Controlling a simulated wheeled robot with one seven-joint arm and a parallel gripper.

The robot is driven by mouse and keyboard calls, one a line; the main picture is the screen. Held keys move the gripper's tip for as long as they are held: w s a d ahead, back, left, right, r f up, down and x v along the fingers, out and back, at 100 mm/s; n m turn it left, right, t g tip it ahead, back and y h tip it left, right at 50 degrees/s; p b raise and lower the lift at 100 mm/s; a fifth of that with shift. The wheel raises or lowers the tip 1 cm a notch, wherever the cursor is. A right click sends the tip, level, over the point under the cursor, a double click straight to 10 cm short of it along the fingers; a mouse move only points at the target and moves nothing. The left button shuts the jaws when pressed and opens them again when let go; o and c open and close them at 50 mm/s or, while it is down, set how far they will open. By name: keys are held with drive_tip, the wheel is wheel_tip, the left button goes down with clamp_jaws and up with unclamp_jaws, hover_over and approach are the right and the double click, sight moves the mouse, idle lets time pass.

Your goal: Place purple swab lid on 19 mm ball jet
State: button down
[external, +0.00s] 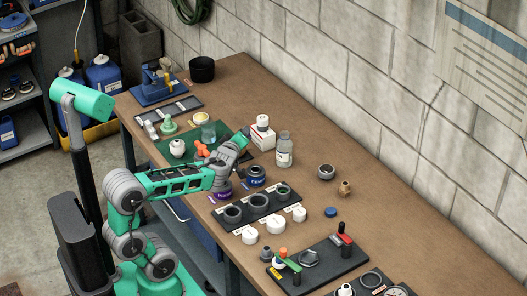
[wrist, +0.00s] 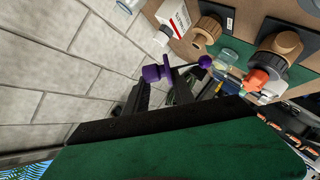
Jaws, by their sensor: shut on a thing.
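My gripper (external: 243,136) is over the workbench, near the far right corner of the green mat. In the wrist view a purple piece (wrist: 154,73), which looks like the swab lid, sits at the fingers, and my gripper is shut on it. A second small purple knob (wrist: 204,62) shows to its right; I cannot tell whether it belongs to the same piece. In the external view the held piece is too small to make out. Several round fittings stand on the bench, but their size labels are unreadable, so I cannot tell which is the 19 mm ball jet.
A white box (external: 262,137) and a clear bottle (external: 284,150) stand right of my gripper. A black tray (external: 241,222) with several round fittings is in front. An orange part (external: 201,148) is on the green mat. The bench's right part has free room.

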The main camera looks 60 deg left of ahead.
drive_tip(key=s+a+n+g+y+b, duration=0.25)
drive_tip(key=s+a+n, duration=0.2)
drive_tip(key=a, duration=0.35)
drive_tip(key=s+a+n+g+y+b, duration=0.1)
drive_tip(key=s+a+n+y, duration=0.2)
drive_tip(key=a+n, duration=0.4)
drive_tip(key=r+n+g+y+b, duration=0.1)
drive_tip(key=n+g+y+b, duration=0.1)
drive_tip(key=n+g, duration=0.1)
hover_over(173, 146)
wheel_tip(173, 146, down, 7)
drive_tip(key=shift+a+r, duration=0.1)
drive_tip(key=shift+r, duration=0.05)
drive_tip(key=shift+f, duration=0.2)
drive_tip(key=shift+f+b, duration=0.2)
drive_tip(key=shift+b, duration=0.15)
drive_tip(key=c, duration=1.1)
unclamp_jaws()
drive_tip(key=shift+o, duration=0.2)
